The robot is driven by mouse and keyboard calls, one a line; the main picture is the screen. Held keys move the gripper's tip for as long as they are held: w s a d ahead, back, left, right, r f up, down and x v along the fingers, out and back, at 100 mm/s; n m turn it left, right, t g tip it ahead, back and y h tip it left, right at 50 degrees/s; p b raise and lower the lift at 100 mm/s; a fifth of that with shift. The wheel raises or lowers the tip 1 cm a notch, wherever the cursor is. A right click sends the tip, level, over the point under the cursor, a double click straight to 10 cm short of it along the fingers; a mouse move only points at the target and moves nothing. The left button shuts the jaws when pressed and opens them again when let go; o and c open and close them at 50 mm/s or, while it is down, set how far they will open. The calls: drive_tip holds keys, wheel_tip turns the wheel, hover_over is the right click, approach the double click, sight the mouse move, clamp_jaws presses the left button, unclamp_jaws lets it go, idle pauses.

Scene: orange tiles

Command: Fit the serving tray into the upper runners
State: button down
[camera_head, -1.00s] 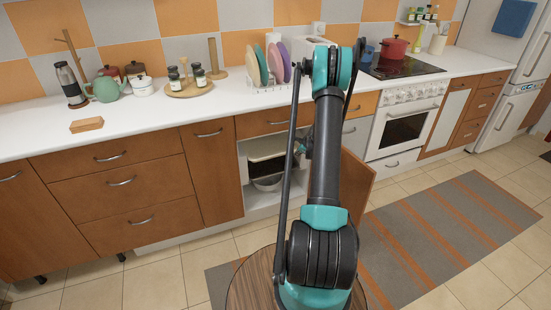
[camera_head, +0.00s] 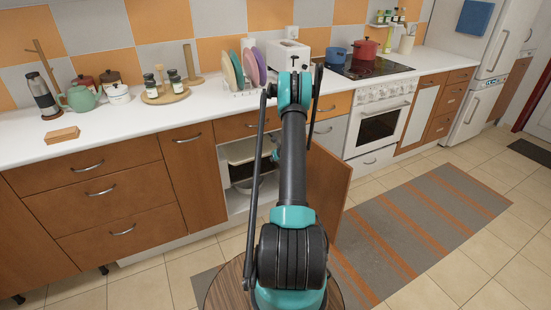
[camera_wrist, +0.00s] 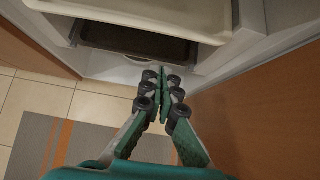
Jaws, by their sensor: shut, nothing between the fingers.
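A cream tray (camera_head: 240,153) is at the upper part of the open cabinet in the head view. In the wrist view, the cream tray (camera_wrist: 150,12) spans the top, with its front edge close to the cabinet mouth. A dark tray-like piece (camera_wrist: 135,40) lies below it. I cannot tell how either sits on its runners; the runners are not clear. My gripper (camera_wrist: 164,76) is shut and empty, in front of and below the cream tray's edge, apart from it. In the head view my gripper is mostly hidden behind my arm.
The open cabinet door (camera_head: 326,190) stands to the right of the opening; it also fills the right of the wrist view (camera_wrist: 265,120). A pale bowl (camera_head: 247,186) is low in the cabinet. The floor in front has a striped rug (camera_head: 410,235). The counter above holds plates and a toaster.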

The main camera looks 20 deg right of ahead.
sight(266, 154)
drive_tip(key=shift+w+a+f, duration=0.1)
drive_tip(key=shift+w+f, duration=0.2)
drive_tip(key=shift+w, duration=0.65)
drive_tip(key=shift+w+d+f, duration=0.1)
drive_tip(key=shift+w+f, duration=0.15)
drive_tip(key=shift+w, duration=0.65)
drive_tip(key=shift+w+a+f, duration=0.1)
drive_tip(key=shift+w+f, duration=0.2)
drive_tip(key=shift+w, duration=0.65)
drive_tip(key=shift+w, duration=0.1)
drive_tip(key=shift+w, duration=1.6)
